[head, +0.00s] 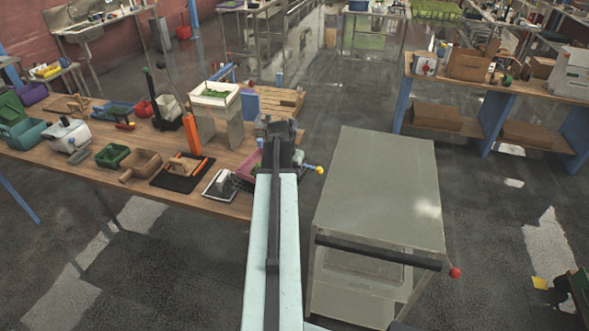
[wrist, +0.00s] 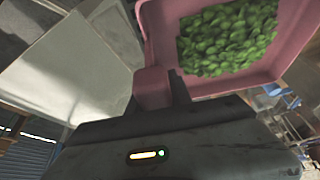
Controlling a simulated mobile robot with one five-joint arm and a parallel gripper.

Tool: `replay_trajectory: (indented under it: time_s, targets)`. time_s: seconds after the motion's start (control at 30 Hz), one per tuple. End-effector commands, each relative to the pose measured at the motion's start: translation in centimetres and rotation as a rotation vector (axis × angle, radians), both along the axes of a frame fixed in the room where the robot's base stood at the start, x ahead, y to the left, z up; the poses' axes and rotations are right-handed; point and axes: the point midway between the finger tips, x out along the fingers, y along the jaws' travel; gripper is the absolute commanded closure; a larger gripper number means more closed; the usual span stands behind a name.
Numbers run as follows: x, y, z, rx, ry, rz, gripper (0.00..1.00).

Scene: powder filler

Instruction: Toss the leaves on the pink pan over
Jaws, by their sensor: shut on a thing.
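The pink pan (wrist: 158,35) fills the upper right of the wrist view, and a pile of green leaves (wrist: 228,38) lies in it. My gripper (wrist: 164,88) is shut on the pan's short pink handle. In the head view, the pink pan (head: 249,164) shows only in part beside my arm, near the right end of the wooden table; my arm hides the rest. My dark wrist (head: 278,135) is there too, and the fingertips are hidden. I cannot tell whether the pan touches anything below it.
A white tray with green stuff in it (head: 214,93) stands on a grey block left of my wrist. A black mat, a white scale-like device (head: 219,184) and several small bins crowd the wooden table (head: 105,165). A grey cabinet (head: 380,185) stands close to the right of my arm.

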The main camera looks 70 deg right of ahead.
Motion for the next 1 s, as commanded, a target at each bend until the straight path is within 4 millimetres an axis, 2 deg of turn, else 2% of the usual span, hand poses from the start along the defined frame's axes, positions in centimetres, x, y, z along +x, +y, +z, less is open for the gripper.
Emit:
replay_trajectory:
  time_s: [0.13, 0.3, 0.4, 0.57, 0.67, 0.83, 0.9, 1.0]
  targets:
    - [0.0, 0.0, 2.3, 0.000, 0.000, 0.000, 1.00]
    - [0.0, 0.0, 7.0, 0.000, 0.000, 0.000, 1.00]
    - [0.0, 0.0, 8.0, 0.000, -0.001, 0.000, 1.00]
    - [0.0, 0.0, 6.9, 0.000, -0.001, 0.000, 1.00]
    - [0.1, 0.0, 4.8, 0.000, -0.001, 0.000, 1.00]
    - [0.1, 0.0, 0.2, 0.000, -0.001, 0.000, 1.00]
    - [0.1, 0.0, -0.4, 0.000, -0.001, 0.000, 1.00]
    - [0.1, 0.0, 0.2, 0.000, -0.001, 0.000, 1.00]
